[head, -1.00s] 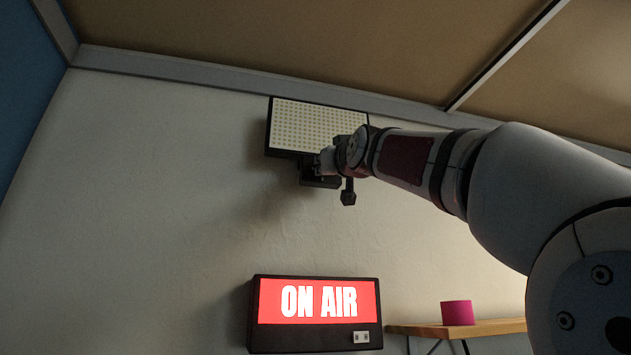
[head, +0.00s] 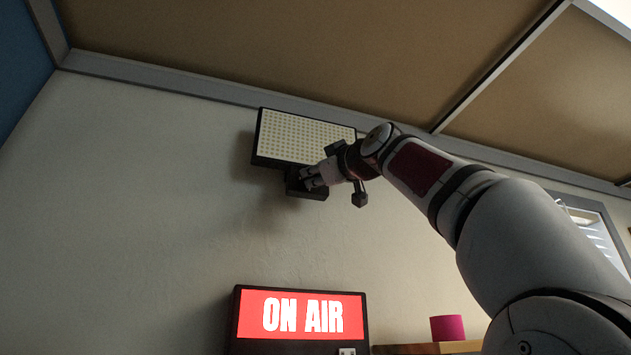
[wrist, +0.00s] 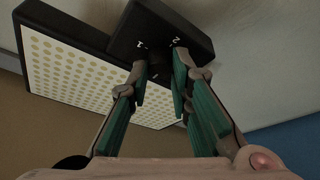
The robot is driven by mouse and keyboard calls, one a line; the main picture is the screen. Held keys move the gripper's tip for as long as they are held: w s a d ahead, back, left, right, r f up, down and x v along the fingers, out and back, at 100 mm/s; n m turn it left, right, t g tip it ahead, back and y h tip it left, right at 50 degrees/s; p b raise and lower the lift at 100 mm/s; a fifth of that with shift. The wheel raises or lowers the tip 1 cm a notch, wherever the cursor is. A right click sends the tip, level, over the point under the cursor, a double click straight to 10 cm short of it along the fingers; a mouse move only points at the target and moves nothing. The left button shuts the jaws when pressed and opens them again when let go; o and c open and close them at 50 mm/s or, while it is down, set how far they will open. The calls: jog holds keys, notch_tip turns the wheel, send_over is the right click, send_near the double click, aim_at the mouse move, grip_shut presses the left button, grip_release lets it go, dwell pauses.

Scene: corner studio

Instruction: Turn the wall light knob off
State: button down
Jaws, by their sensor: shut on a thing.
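The wall light is a dark-framed panel (head: 300,138) with rows of pale dots, high on the wall. A black control box (head: 318,193) hangs below it. In the wrist view the panel (wrist: 70,75) is at left and the box (wrist: 195,25) at top, with white marks reading 1 and 2. My gripper (head: 308,178) is at the front of the box. In the wrist view my gripper (wrist: 160,68) has its green-padded fingers on either side of the dark knob (wrist: 160,68) and is shut on it. The fingers hide much of the knob, so its setting is unclear.
A lit red ON AIR sign (head: 302,315) is on the wall below. A pink cylinder (head: 447,328) stands on a wooden shelf (head: 430,348) at lower right. The ceiling (head: 290,50) is close above the panel. The wall at left is bare.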

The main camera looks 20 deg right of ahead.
aim_at(312, 176)
dwell(0.5)
jog(key=c, duration=1.5)
grip_release()
jog(key=shift+o, duration=0.2)
jog(key=shift+s, duration=0.1)
jog(key=shift+v, duration=1.8)
jog(key=v, duration=0.8)
jog(key=shift+s+d, duration=0.1)
